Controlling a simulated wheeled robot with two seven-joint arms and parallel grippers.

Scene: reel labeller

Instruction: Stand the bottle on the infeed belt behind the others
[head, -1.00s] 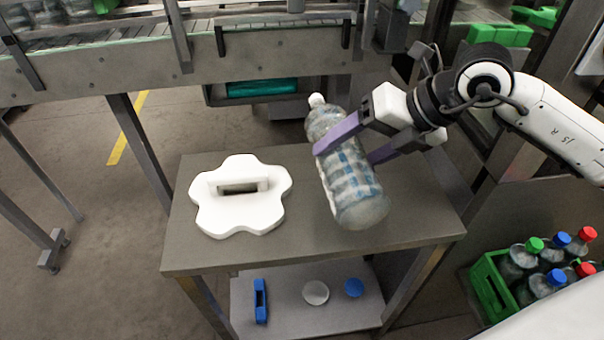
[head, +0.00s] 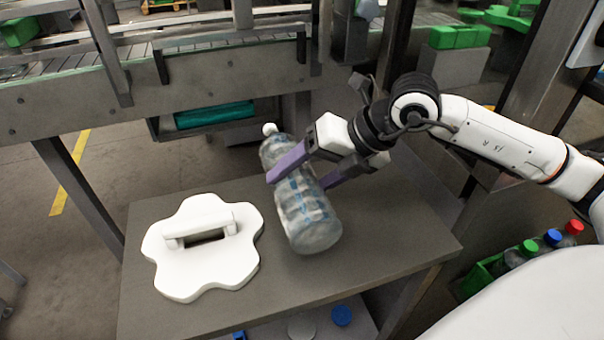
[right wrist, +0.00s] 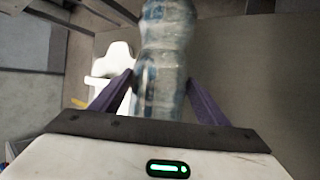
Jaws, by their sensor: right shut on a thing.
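The bottle (head: 308,215) is clear with blue markings and a white cap, and it tilts with its cap up and to the left. My right gripper (head: 296,178) is shut around its middle, with purple fingers on both sides. The bottle is over the grey table; I cannot tell if its base touches the top. In the right wrist view the bottle (right wrist: 165,55) stands between the fingers (right wrist: 165,95). The infeed belt (head: 70,62) runs along the back left behind a metal side wall. No other bottles show on its visible part. My left gripper is not in view.
A white flower-shaped piece with a handle (head: 205,265) lies on the table (head: 390,232), left of the bottle. A green crate (head: 478,278) of capped bottles stands at the lower right. Metal posts and guard rails (head: 105,45) rise in front of the belt. A blue cap (head: 342,315) lies on the lower shelf.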

